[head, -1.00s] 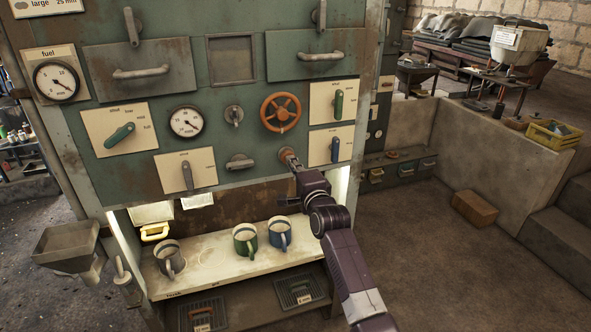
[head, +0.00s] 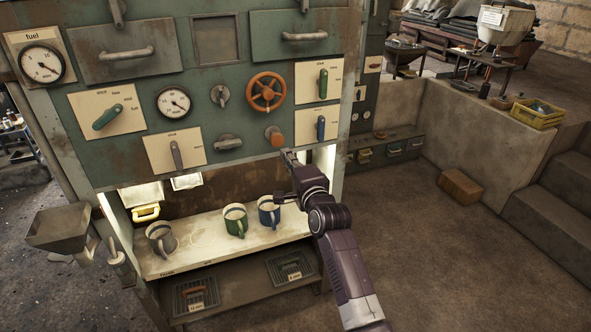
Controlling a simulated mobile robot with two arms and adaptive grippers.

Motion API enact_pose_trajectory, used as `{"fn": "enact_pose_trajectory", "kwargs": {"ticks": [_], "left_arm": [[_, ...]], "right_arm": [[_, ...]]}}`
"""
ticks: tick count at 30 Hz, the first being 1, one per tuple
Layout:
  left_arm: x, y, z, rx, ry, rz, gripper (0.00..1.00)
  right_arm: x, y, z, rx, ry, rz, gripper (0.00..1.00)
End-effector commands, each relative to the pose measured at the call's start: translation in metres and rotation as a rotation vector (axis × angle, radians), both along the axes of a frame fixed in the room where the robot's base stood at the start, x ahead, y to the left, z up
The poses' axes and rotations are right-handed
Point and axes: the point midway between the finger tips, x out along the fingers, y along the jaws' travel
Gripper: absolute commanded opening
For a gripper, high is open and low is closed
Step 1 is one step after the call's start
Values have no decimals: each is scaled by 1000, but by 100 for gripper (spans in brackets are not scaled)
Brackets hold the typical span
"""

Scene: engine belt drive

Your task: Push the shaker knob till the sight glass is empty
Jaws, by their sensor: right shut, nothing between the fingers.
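A round orange-brown knob (head: 275,137) sticks out from the lower right of the green panel (head: 235,172), below the orange handwheel; I take it for the shaker knob, though no label on it is readable. My right gripper (head: 288,156) is shut and empty, with its tip just below and to the right of the knob, seemingly apart from it. My left gripper is not in view. I cannot make out which thing is the sight glass; a dark framed recess (head: 216,40) sits high in the panel.
An orange handwheel (head: 267,92), a blue lever (head: 320,127) and a grey handle (head: 228,142) surround the knob.

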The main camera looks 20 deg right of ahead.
Motion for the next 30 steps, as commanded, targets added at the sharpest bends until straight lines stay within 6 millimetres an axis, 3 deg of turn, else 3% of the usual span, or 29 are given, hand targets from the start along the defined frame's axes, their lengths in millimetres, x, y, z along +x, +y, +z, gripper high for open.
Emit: {"fn": "enact_pose_trajectory", "kwargs": {"ticks": [3,5,12,30], "left_arm": [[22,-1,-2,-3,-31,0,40],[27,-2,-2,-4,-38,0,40],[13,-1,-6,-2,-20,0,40],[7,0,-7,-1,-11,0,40]], "right_arm": [[-19,-1,-2,0,0,0,0],[-28,-1,-2,1,1,0,0],[-53,-2,0,0,0,0,0],[-59,-2,1,0,0,0,0]]}}
